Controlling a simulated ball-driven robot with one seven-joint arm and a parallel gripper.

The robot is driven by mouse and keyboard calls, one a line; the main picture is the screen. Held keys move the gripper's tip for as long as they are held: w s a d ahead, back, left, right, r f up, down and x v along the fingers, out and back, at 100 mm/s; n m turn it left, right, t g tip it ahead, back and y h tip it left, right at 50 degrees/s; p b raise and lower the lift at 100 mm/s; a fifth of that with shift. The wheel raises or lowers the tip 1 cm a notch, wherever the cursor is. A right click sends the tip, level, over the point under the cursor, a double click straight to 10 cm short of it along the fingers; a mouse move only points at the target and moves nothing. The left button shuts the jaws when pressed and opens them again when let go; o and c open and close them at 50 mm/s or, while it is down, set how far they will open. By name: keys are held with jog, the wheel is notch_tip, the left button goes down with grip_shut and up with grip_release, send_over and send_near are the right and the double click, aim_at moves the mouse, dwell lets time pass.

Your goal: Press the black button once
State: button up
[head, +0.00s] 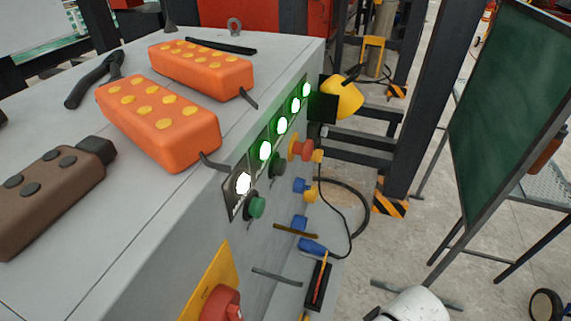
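A grey machine cabinet (120,225) fills the left and middle of the head view. On its side panel, below a row of lit lamps, sits a small dark round button (277,166). It looks black with a green tint from the lamps. A green button (257,207) is nearer to me, and an orange-red knob (301,147) is farther along the row. My gripper does not show. A white rounded part at the bottom edge may be my arm; nothing touches the buttons in view.
Orange pendant controls (160,122) and a brown one (52,200) lie on the cabinet top. A red knob (222,302) on a yellow plate and blue connectors (310,247) stick out from the side. A chalkboard (510,110) stands right; floor between is mostly open.

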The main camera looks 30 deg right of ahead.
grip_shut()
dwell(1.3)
